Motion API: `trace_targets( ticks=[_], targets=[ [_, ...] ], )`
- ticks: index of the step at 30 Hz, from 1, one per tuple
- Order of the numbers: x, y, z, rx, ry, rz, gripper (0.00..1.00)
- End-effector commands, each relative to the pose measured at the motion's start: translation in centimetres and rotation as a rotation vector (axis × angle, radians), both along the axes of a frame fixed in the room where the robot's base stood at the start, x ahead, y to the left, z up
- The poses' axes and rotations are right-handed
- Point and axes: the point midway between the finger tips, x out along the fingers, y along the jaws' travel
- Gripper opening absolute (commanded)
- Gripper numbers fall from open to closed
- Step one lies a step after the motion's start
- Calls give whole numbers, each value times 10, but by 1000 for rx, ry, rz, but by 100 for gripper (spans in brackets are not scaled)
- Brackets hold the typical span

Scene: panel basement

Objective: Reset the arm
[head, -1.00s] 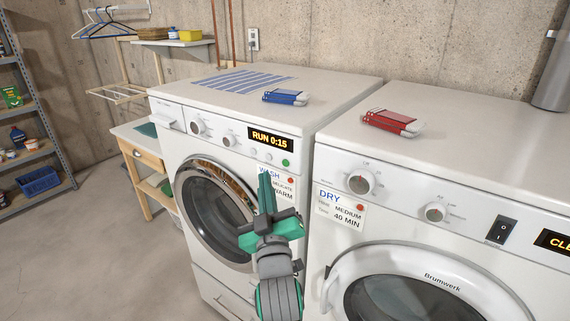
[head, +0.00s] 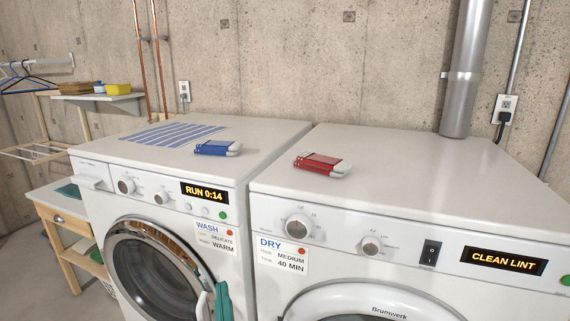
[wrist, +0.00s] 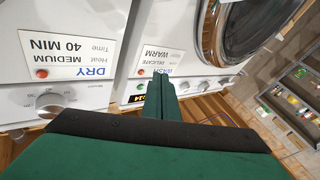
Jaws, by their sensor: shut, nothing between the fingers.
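The rest of my arm is out of the head view.
A blue-and-white object (head: 217,148) and a striped cloth (head: 165,136) lie on the washer. A red-and-white object (head: 322,165) lies on the dryer. A wooden side table (head: 62,220) stands left. A metal duct (head: 465,70) rises behind the dryer.

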Motion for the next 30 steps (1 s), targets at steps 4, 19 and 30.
trace_targets(
  ticks=[4, 19, 30],
  targets=[
    [-28, -18, -52, 58, 68, -33, 0],
    [-152, -75, -178, 182, 250, -155, 0],
    [-265, -114, -230, 208, 370, -236, 0]
  ],
)
